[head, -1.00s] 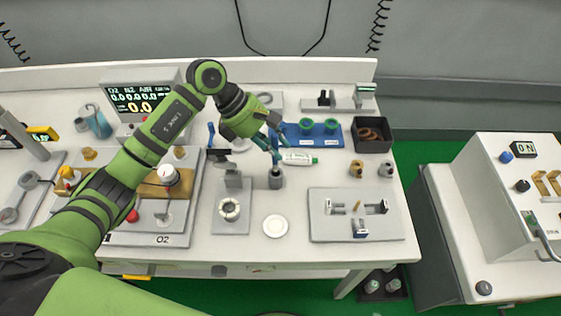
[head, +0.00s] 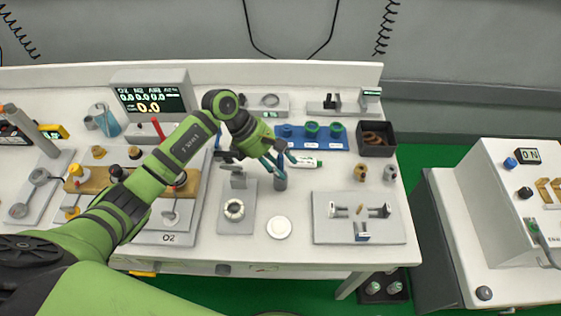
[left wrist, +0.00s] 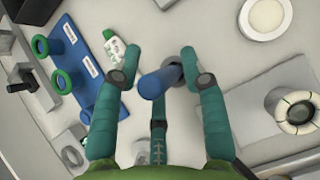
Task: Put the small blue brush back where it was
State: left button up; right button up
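The small blue brush shows in the left wrist view as a blue handle (left wrist: 155,84) seen nearly end-on. Its far end meets a small grey cup (left wrist: 176,72), so it appears to stand in it; the bristles are hidden. In the head view the grey cup (head: 280,182) stands on the bench behind the white disc. My left gripper (head: 281,160) is just above the cup. In the left wrist view its teal fingers (left wrist: 160,62) are spread on either side of the handle, with a gap on each side. My right gripper is out of view.
A white tube with a green cap (head: 305,162) lies close behind the gripper. A blue rack (head: 325,143) with green rings and a black bin (head: 376,139) are farther back. A grey plate with a ring (head: 235,209) is left, a grey fixture tray (head: 335,235) front right.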

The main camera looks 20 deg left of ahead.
pick_arm(q)
jog(key=shift+a+r, duration=0.1)
jog(key=shift+r, duration=0.2)
jog(key=b+v, duration=0.3)
jog(key=v, duration=0.8)
jog(key=shift+a+r, duration=0.2)
jog(key=shift+r, duration=0.1)
